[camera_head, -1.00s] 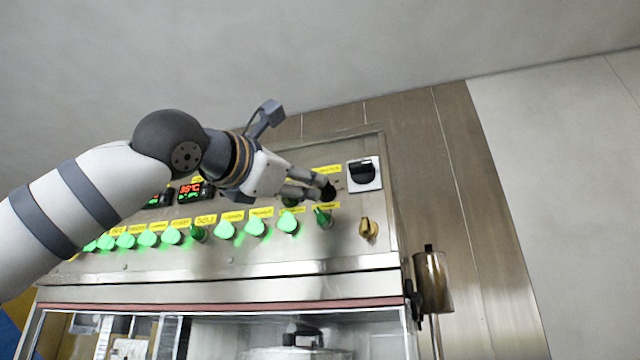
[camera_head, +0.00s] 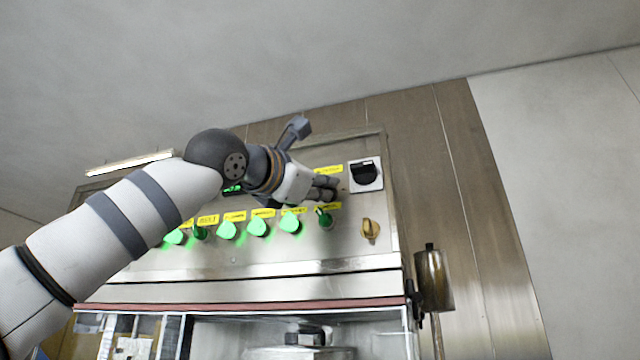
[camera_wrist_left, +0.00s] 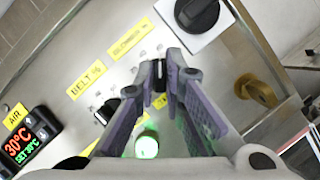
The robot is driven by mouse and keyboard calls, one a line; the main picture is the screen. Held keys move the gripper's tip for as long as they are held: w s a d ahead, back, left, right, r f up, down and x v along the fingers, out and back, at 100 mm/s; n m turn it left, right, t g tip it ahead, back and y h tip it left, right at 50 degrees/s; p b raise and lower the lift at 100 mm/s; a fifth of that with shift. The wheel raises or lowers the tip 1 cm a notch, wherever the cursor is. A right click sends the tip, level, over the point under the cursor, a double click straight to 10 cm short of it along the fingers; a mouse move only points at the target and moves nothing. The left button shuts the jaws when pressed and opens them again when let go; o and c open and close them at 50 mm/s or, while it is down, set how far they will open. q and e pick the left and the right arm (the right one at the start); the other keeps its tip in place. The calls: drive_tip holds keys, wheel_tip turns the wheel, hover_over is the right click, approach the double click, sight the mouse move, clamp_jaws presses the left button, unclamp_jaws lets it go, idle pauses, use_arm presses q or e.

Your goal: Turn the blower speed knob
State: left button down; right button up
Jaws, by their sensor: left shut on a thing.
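The blower speed knob (camera_wrist_left: 160,70) is a small dark knob on the steel control panel, below a yellow label reading "BLOWER %" (camera_wrist_left: 130,36) in the left wrist view. My left gripper (camera_wrist_left: 163,74) is shut on it, with one fingertip on each side. In the head view my left gripper (camera_head: 328,188) reaches the upper right of the panel, and its fingers hide the knob. How far the knob is turned cannot be told. My right gripper is not in view.
A large black rotary switch on a white plate (camera_head: 379,186) is close to the right. A brass-coloured key switch (camera_head: 370,229) and a row of lit green buttons (camera_head: 257,227) lie below. A "BELT %" label (camera_wrist_left: 87,80) and red-green temperature display (camera_wrist_left: 27,142) are to the left.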

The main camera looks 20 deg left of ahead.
use_arm(q)
drive_tip(key=shift+n, duration=0.3)
drive_tip(key=shift+d+n+t+y, duration=0.1)
drive_tip(key=shift+n+t+y, duration=0.25)
drive_tip(key=shift+n+y, duration=0.95)
drive_tip(key=shift+a+n+t+y, duration=0.1)
drive_tip(key=shift+n+t+y, duration=0.3)
drive_tip(key=shift+n, duration=1.7)
drive_tip(key=shift+d+n+t+y, duration=0.1)
drive_tip(key=shift+n+t+y, duration=0.25)
drive_tip(key=shift+n+y, duration=0.9)
drive_tip(key=shift+n+h, duration=0.25)
drive_tip(key=shift+n, duration=0.5)
drive_tip(key=c, duration=1.7)
unclamp_jaws()
drive_tip(key=v, duration=1.2)
drive_tip(key=shift+s, duration=0.1)
